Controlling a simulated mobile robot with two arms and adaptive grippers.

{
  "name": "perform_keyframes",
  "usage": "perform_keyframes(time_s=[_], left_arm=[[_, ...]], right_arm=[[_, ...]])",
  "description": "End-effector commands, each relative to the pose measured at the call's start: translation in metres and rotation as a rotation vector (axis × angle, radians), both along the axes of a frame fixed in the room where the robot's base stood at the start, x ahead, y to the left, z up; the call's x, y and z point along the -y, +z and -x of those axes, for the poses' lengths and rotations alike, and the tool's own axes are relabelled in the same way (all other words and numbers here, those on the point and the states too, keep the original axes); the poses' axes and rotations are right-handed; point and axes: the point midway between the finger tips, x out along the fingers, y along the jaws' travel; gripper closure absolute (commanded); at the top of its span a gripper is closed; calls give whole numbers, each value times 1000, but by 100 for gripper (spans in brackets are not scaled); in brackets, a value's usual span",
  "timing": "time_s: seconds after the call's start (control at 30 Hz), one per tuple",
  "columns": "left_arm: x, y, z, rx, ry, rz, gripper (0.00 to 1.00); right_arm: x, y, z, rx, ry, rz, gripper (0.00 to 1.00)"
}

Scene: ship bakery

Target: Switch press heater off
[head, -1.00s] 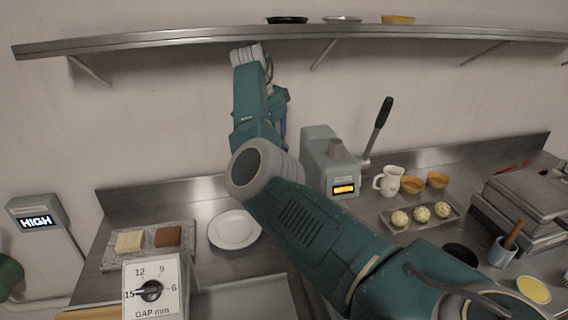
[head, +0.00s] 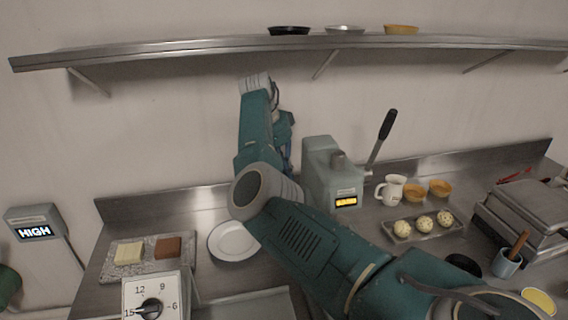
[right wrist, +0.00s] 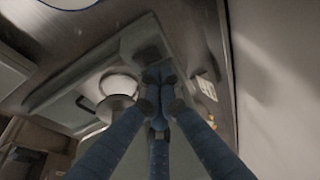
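The grey-green press (head: 321,166) stands at the back of the steel counter, with a black-handled lever (head: 386,126) raised at its right. A small amber display (head: 346,202) on its front is lit; its text is too small to read. I cannot make out a heater switch. My right arm crosses the head view, and its blue gripper (head: 287,140) is partly hidden behind the arm, left of the press. In the right wrist view my right gripper (right wrist: 158,78) has its fingers drawn together, with nothing visible between them. My left gripper is not in view.
A dial panel (head: 170,285), a stone slab (head: 190,268) with two blocks and a white plate (head: 233,257) lie left. A white jug (head: 391,190), cups, a tray (head: 449,232) of dough balls and a hinged iron (head: 525,210) stand right. A shelf (head: 200,45) runs above.

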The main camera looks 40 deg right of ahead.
Motion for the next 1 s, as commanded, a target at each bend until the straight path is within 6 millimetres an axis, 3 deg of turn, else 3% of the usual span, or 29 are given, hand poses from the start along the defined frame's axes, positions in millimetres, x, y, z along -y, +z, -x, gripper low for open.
perform_keyframes(time_s=[0.2,0.33,1.0], left_arm=[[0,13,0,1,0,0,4],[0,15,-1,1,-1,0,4],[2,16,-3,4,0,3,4]], right_arm=[[10,-32,4,-1,0,0,100],[13,-43,4,1,0,0,100],[16,-55,1,1,2,1,100]])
